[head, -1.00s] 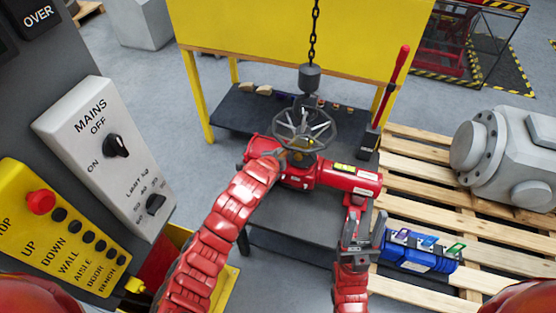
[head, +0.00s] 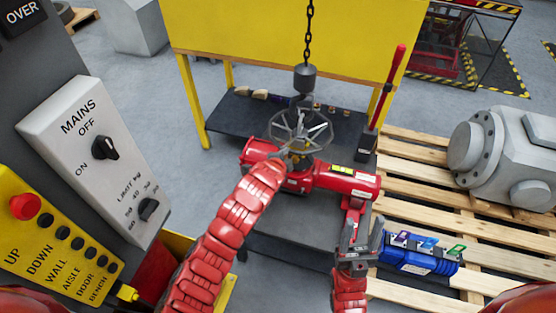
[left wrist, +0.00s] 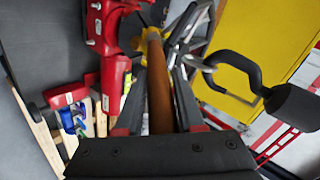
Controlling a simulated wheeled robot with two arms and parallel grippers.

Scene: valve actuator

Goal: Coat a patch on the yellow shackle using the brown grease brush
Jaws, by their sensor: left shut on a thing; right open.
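My left gripper (head: 283,153) is at the near side of the spoked handwheel (head: 318,126). In the left wrist view its fingers (left wrist: 155,100) are shut on the brown grease brush (left wrist: 160,85), whose handle points away from me. A small yellow piece (left wrist: 150,34) shows at the brush's far end; I cannot tell whether it is the shackle, or whether the brush touches it. The black hook (left wrist: 240,68) is to the right of the brush, apart from it. My right gripper (head: 362,232) is open and empty, near the red valve actuator's (head: 345,180) right end.
A chain with a dark hook block (head: 305,78) hangs above the handwheel. A yellow panel (head: 290,35) stands behind the dark bench (head: 240,115). A blue toolbox (head: 415,255) lies on the pallet (head: 440,195) at right. Control boxes (head: 95,140) stand close at left.

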